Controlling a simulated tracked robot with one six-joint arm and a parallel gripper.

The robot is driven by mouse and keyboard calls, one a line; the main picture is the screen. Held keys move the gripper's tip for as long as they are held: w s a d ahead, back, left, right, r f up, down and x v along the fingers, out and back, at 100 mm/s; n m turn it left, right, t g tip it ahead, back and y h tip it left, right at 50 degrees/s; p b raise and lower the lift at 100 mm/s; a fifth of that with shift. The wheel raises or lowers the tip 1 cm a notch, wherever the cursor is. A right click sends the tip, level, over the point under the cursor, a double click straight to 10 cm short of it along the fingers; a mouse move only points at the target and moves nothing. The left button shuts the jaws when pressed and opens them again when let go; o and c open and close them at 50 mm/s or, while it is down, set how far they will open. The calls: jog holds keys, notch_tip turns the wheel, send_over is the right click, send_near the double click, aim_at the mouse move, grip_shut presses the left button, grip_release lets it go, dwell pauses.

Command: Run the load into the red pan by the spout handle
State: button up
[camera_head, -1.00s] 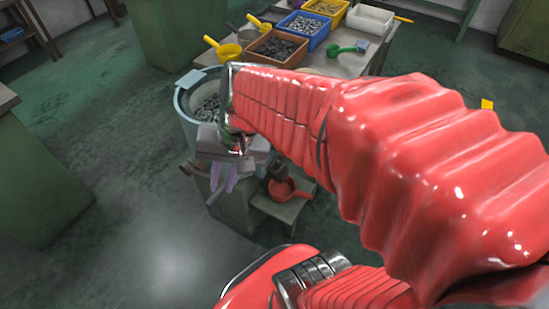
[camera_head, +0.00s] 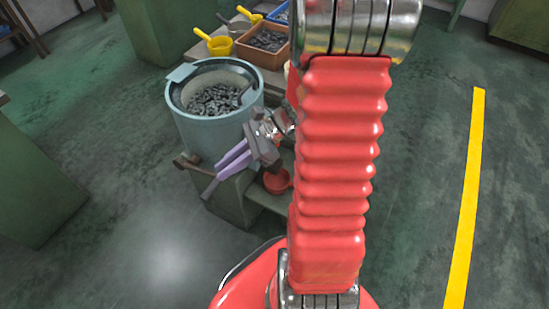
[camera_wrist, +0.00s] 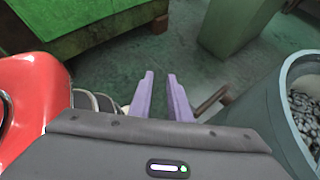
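A round blue drum (camera_head: 212,130) holds many small grey metal parts. It also stands at the right edge of the wrist view (camera_wrist: 285,115). A brown handle (camera_head: 187,162) sticks out low at the drum's left side. In the wrist view a brown bar (camera_wrist: 212,103), apparently this handle, lies right of my fingers. The red pan (camera_head: 277,182) sits low under the drum's right side, partly hidden by my arm. My gripper (camera_head: 217,175) is in front of the drum, its purple fingers (camera_wrist: 160,78) apart and empty. The spout itself is not clear.
A bench behind the drum carries a yellow scoop (camera_head: 220,45) and an orange bin (camera_head: 265,40) of dark parts. A green cabinet (camera_head: 40,185) stands at left. The floor between it and the drum is clear. A yellow line (camera_head: 467,200) runs along the floor at right.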

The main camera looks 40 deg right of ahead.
jog(key=w+d+f+m+t+h, duration=0.2)
jog(key=d+f+m+t, duration=0.8)
jog(key=d+m, duration=0.5)
jog(key=s+d+f+m+t+h, duration=0.25)
jog(key=d+f+m+h, duration=0.2)
jog(key=f+m, duration=0.35)
jog(key=m+h, duration=0.5)
jog(key=m, duration=0.3)
send_near(278, 166)
jog(key=s+r, duration=0.4)
jog(key=r, duration=0.1)
jog(key=shift+w+f+g, duration=0.1)
jog(key=shift+f+g, duration=0.05)
jog(key=shift+g, duration=0.2)
jog(key=shift+w, duration=0.1)
jog(key=shift+x, duration=6.8)
jog(key=shift+a, duration=0.15)
jog(key=shift+c, duration=0.3)
grip_shut()
